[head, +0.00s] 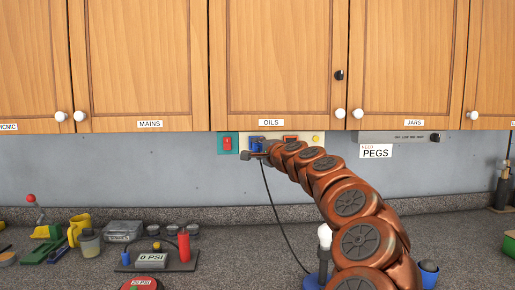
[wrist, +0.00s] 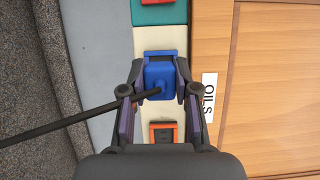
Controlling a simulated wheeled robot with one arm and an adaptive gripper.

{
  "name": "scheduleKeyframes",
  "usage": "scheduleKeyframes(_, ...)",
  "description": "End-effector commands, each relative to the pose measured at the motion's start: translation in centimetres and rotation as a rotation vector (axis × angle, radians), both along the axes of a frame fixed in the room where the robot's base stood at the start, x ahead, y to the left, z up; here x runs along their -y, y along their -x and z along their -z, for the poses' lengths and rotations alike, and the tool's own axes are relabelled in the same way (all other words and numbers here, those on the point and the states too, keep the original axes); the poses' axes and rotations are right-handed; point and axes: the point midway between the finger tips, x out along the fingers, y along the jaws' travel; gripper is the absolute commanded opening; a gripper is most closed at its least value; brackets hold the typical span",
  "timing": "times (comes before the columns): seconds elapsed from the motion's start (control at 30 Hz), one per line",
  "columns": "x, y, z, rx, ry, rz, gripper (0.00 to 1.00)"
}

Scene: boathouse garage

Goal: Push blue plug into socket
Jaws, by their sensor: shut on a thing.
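The blue plug (wrist: 158,79) is between the two fingers of my gripper (wrist: 160,84) in the wrist view, and the fingers are shut on it. A black cable (wrist: 75,122) runs from the plug to the left there. The blue socket (wrist: 159,55) shows only as an edge behind the plug; the plug covers most of it, and I cannot tell how deep the plug sits. In the head view, my gripper (head: 255,155) is at the wall strip, just in front of the blue socket (head: 257,142). The plug is mostly hidden there, and the cable (head: 272,196) hangs to the counter.
An orange socket (head: 290,138) and a yellow button (head: 315,139) are right of the blue socket; a red switch (head: 227,143) on a green plate is left. Wooden cabinets (head: 280,65) hang just above. The counter holds a gauge board (head: 158,262), a red cylinder (head: 184,246) and other items.

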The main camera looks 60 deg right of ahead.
Motion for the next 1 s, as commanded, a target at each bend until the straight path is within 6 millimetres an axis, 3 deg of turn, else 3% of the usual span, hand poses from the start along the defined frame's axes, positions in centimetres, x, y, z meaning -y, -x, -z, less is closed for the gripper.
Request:
scheduleKeyframes(0.5,-1.7,1.4,-0.1,0.002,0.001,0.001,0.0)
scheduleKeyframes(1.0,-1.7,1.4,-0.1,0.001,0.0,0.0,0.0)
